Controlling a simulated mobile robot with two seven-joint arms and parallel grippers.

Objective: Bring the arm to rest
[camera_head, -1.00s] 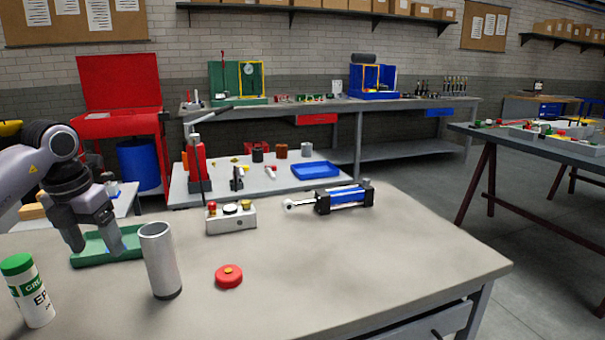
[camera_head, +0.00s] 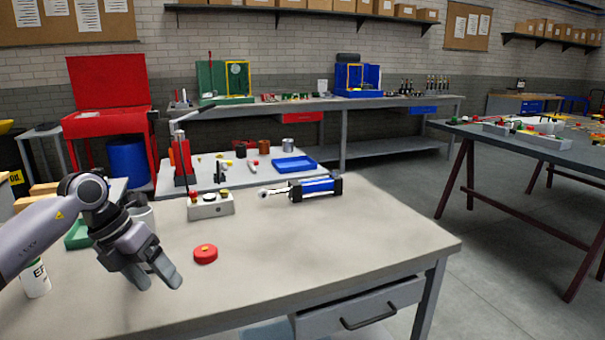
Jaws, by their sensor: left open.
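My left gripper (camera_head: 160,278) comes in from the left in the head view. It is open and empty above the near left part of the table (camera_head: 330,255), left of and a little nearer than a red round cap (camera_head: 205,254). A grey cylinder (camera_head: 146,214) is partly hidden behind the wrist. My right gripper is not in view.
A control box with buttons (camera_head: 210,206) and a blue-and-black hydraulic cylinder (camera_head: 315,187) lie at the table's far side. The table's right half is clear. A second table (camera_head: 540,145) stands at right, and a red cabinet (camera_head: 108,120) at back left.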

